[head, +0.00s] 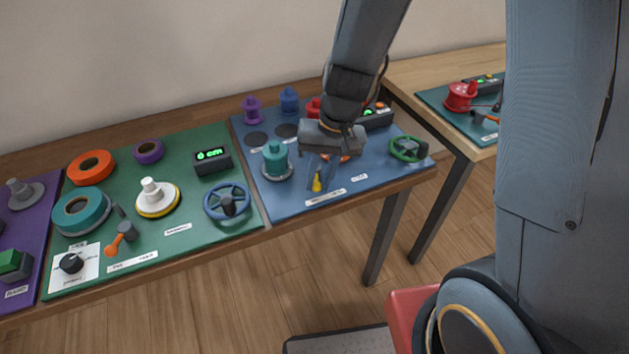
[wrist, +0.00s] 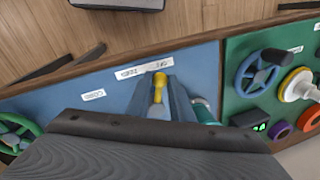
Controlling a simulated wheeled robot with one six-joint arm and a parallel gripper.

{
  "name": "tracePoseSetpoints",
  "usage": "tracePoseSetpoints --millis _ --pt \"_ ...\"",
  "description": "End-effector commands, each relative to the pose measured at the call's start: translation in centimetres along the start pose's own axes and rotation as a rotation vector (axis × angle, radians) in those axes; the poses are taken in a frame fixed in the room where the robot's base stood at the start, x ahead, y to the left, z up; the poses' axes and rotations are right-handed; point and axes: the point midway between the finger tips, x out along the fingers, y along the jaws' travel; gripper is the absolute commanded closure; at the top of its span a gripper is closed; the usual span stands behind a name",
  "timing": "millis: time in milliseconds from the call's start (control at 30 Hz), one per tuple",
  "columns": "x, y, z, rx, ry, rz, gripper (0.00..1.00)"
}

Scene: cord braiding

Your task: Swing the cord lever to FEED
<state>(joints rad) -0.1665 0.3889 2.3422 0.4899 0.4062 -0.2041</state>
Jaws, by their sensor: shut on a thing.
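The cord lever has a yellow handle (head: 317,183) and stands near the front edge of the blue mat (head: 350,182). My gripper (head: 319,176) reaches down over it with its fingers on either side of the handle. In the wrist view, the handle (wrist: 160,80) shows between the two fingers (wrist: 161,97), and my gripper is shut on it. The handle's tip lies beside a white position label (wrist: 143,68), whose words are too small to read surely. The lever's base is hidden by my gripper.
A teal spool (head: 275,158) stands close to the left of my gripper. A green handwheel (head: 408,149) is to the right. Purple (head: 251,108) and blue (head: 289,99) spools stand behind. A blue handwheel (head: 228,202) is on the green mat at left.

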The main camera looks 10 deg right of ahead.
Motion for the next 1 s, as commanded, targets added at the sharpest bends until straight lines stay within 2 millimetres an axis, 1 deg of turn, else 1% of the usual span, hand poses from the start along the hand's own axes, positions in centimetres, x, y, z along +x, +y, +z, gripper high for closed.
tracePoseSetpoints --millis 300,600,800,1000 --pt "-0.2 1.6 -0.6 -0.291 -0.056 0.0 1.0" --pt "-0.6 2.9 -1.4 -0.562 -0.109 0.0 1.0" --pt "-0.7 3.5 -1.9 -0.71 -0.137 0.001 1.0" --pt "-0.8 3.8 -2.4 -0.813 -0.158 0.001 1.0"
